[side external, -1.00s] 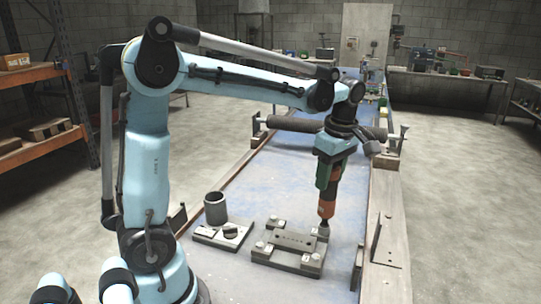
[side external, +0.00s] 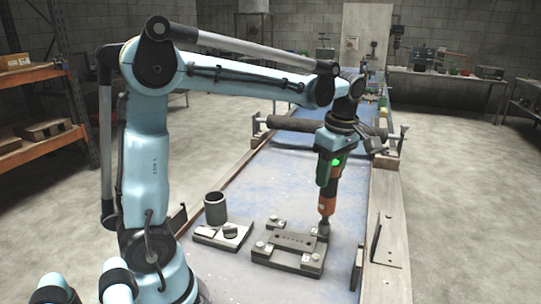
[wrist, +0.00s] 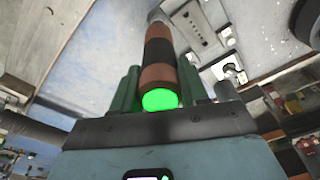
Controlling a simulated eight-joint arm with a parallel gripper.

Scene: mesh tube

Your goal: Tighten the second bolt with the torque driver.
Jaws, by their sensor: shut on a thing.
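Other pale bolt heads show at the plate's corners, such as the front right bolt (side external: 307,258). In the wrist view, the driver (wrist: 158,52) sits between my fingers and its glowing green end faces the camera.
A grey block with an upright dark cylinder (side external: 215,208) stands left of the plate. A dark roller (side external: 285,122) spans the blue bench behind the driver. A dark angle bracket (side external: 377,240) stands at the right edge. The bench surface (side external: 270,170) behind the plate is clear.

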